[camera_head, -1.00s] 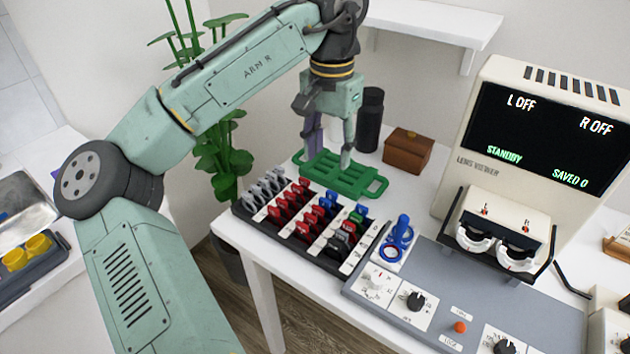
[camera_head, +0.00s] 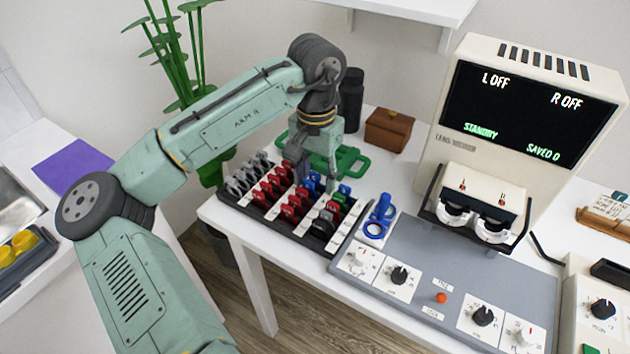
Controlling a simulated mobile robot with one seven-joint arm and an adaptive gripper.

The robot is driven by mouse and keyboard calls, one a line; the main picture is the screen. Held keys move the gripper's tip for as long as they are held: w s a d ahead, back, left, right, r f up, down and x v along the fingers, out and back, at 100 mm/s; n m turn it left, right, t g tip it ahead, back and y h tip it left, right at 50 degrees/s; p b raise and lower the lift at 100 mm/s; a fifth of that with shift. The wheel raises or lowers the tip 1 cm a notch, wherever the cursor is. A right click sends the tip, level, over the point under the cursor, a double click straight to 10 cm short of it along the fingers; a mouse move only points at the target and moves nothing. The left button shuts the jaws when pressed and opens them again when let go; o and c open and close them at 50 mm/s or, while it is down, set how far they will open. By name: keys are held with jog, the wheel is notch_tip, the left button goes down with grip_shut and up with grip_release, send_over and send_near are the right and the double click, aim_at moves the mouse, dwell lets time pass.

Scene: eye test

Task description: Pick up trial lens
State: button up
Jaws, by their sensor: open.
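Several small-handled trial lenses stand in rows in a black lens case (camera_head: 268,226) on the white table. There are grey lenses (camera_head: 245,176) at the left, red lenses (camera_head: 268,190), a few blue lenses (camera_head: 309,187), a green lens (camera_head: 343,190) and dark lenses (camera_head: 323,222). My gripper (camera_head: 315,182) points down over the back part of the case, by the blue lenses, with its fingers apart. Its fingers hide part of the back row. I cannot tell whether a lens stands between the fingertips.
A green tray (camera_head: 350,160) lies behind the case. A brown box (camera_head: 388,130) and a black cylinder (camera_head: 350,100) stand further back. The lens viewer (camera_head: 447,135) reads L OFF, R OFF, STANDBY, SAVED 0. A grey control panel (camera_head: 420,262) with knobs lies in front of it.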

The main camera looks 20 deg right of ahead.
jog(key=shift+c, duration=0.5)
jog(key=c, duration=0.4)
jog(key=shift+c, duration=0.2)
